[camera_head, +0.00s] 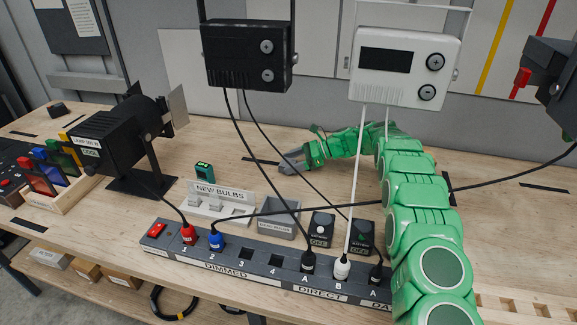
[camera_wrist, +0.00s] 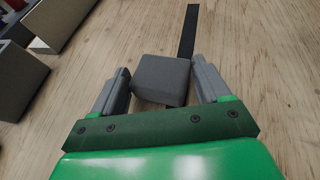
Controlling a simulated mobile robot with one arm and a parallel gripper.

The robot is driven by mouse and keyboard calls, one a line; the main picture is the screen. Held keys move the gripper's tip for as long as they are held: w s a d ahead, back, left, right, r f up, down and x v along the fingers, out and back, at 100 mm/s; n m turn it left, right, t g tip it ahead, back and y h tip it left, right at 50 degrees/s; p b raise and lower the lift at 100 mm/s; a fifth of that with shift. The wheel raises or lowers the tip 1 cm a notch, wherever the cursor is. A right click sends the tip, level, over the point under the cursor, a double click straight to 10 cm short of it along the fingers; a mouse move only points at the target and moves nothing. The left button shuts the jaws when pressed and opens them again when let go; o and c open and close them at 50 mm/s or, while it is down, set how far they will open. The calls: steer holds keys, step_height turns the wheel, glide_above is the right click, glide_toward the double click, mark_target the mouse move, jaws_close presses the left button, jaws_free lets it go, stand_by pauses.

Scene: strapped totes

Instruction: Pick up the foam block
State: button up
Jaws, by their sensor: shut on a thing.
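The foam block (camera_wrist: 160,80) is a dark grey block between the two grey fingers of my gripper (camera_wrist: 160,72) in the wrist view. The fingers are closed on its sides, and the block sits slightly turned between them. In the head view my gripper (camera_head: 290,163) is low over the middle of the wooden bench, behind the small grey bin. I cannot make out the block apart from the fingers there, nor tell whether it touches the bench.
A power strip (camera_head: 262,262) with plugged cables runs along the front. A NEW BULBS holder (camera_head: 218,204) and a small grey bin (camera_head: 278,216) stand before my gripper. A black lamp (camera_head: 120,135) stands left. Cables hang from two control boxes (camera_head: 248,58) (camera_head: 405,62). Bare bench lies behind.

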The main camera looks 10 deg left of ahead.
mark_target(292, 162)
step_height(292, 162, up, 10)
stand_by(0.6)
